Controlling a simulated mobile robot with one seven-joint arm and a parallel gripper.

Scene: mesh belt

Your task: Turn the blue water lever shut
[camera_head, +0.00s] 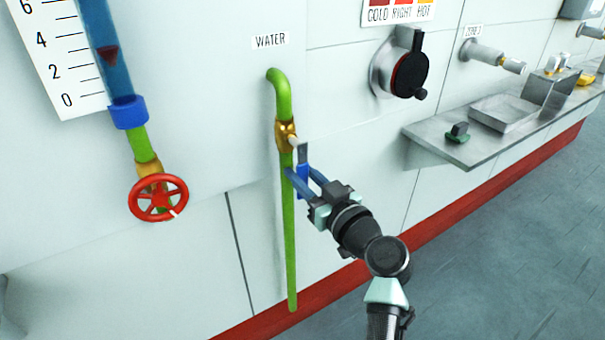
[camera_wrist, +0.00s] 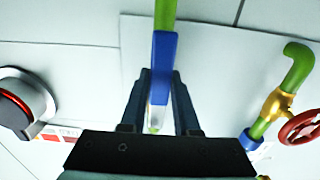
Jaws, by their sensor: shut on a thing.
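The blue water lever (camera_head: 302,181) hangs down from the brass valve (camera_head: 287,135) on the green pipe (camera_head: 288,240), under the WATER label. Its silver stem joins the valve, and its blue grip points down, roughly along the pipe. My gripper (camera_head: 299,173) reaches in from the lower right and is shut on the lever, one finger on each side. In the wrist view, the blue grip (camera_wrist: 164,58) and silver stem lie between the two fingers of my gripper (camera_wrist: 161,74). The brass valve is hidden in that view.
A red handwheel (camera_head: 158,197) on a brass valve sits to the left, below a gauge (camera_head: 62,50). A black round knob (camera_head: 410,75) is at the upper right. A metal shelf (camera_head: 480,150) juts from the wall at right. The floor (camera_head: 480,250) there is clear.

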